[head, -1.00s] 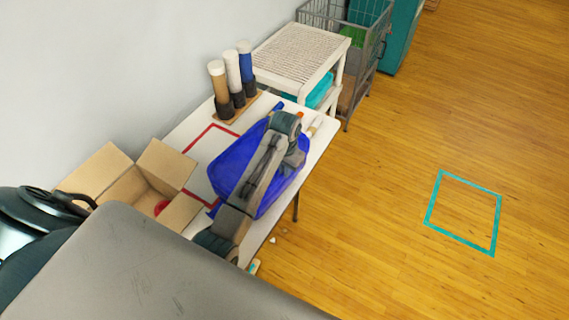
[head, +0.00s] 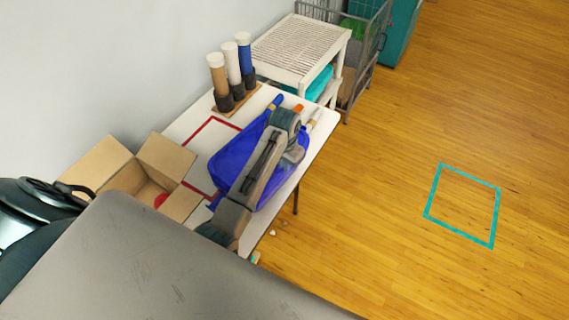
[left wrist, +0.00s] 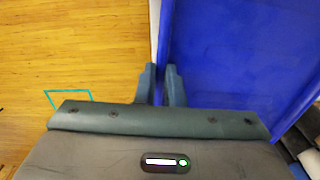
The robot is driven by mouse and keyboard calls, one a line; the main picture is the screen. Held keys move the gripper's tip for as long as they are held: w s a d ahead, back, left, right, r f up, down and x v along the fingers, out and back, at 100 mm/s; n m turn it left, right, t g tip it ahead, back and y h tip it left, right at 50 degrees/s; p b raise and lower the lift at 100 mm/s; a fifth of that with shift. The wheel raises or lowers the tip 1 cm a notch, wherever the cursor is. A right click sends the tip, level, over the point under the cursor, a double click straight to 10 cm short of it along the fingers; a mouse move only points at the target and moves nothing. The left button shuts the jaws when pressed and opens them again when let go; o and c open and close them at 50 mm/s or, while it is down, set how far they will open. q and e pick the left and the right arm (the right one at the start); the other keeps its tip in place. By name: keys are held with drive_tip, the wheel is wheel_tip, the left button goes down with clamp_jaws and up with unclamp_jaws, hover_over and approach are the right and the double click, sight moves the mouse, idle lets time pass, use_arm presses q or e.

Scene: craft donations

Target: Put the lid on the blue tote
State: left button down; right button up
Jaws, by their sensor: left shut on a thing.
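A broad, glossy blue piece (head: 226,163), seemingly the lid, is over the right part of the white table in the head view. Its flat blue surface (left wrist: 235,60) fills the right of the left wrist view. My left gripper (left wrist: 161,72) has its fingers either side of the near edge of this piece and is shut on it. In the head view my left arm crosses over the blue piece and hides much of it. I cannot clearly tell the tote's body apart from the lid. My right gripper is not in view.
A red outline (head: 196,140) marks the white table (head: 180,125), partly covered by blue. An open cardboard box (head: 125,178) is at left. Three capped tubes (head: 232,75) stand behind. A white slatted shelf (head: 300,45) adjoins the table. A teal square (head: 462,205) marks clear floor.

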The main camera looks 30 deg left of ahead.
use_arm(q)
drive_tip(key=shift+s+f, duration=0.1)
drive_tip(key=shift+s, duration=0.1)
drive_tip(key=shift+f, duration=0.2)
idle(0.5)
drive_tip(key=c, duration=1.5)
unclamp_jaws()
drive_tip(key=shift+o, duration=0.2)
